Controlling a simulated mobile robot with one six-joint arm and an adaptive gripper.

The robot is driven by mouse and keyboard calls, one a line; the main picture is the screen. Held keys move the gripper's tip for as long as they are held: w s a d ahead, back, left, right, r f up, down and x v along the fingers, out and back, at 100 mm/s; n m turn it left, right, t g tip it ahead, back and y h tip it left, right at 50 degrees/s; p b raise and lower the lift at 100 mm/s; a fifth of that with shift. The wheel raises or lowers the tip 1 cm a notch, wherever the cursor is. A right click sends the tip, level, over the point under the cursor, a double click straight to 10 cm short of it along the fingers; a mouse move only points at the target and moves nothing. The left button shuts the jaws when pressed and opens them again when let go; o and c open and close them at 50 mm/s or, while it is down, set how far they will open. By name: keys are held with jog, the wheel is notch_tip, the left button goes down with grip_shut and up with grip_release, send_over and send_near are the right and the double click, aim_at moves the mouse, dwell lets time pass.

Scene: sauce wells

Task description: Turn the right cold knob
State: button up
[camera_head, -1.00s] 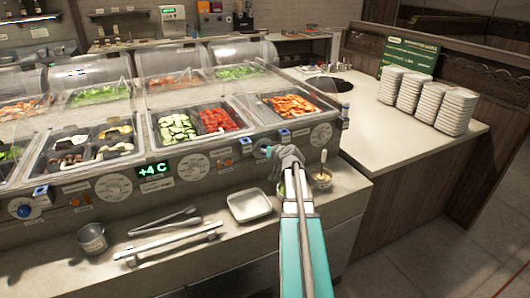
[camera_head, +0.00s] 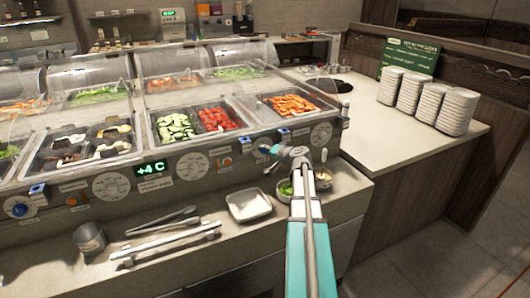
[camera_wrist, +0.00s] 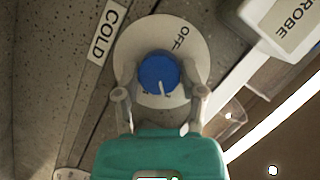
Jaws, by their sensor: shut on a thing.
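The right cold knob (camera_wrist: 158,73) is blue with a white pointer line. It sits on a round pale dial plate (camera_wrist: 188,65) marked OFF, beside a COLD label (camera_wrist: 103,32). In the wrist view the pointer line runs toward the lower edge, away from the OFF mark. My gripper (camera_wrist: 158,82) has a finger on each side of the knob and is shut on it. In the head view my gripper (camera_head: 276,157) reaches the right part of the counter's front panel, and its own fingers hide part of the dial there.
A white probe box (camera_wrist: 285,22) is close to the right of the dial. Below the panel, a ledge holds a square white dish (camera_head: 249,205), tongs (camera_head: 163,221), a metal cup (camera_head: 90,238) and small sauce bowls (camera_head: 322,177). Another blue knob (camera_head: 20,209) is at far left.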

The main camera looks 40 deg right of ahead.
dwell(0.3)
jog(key=o, duration=1.1)
jog(key=shift+o, duration=0.2)
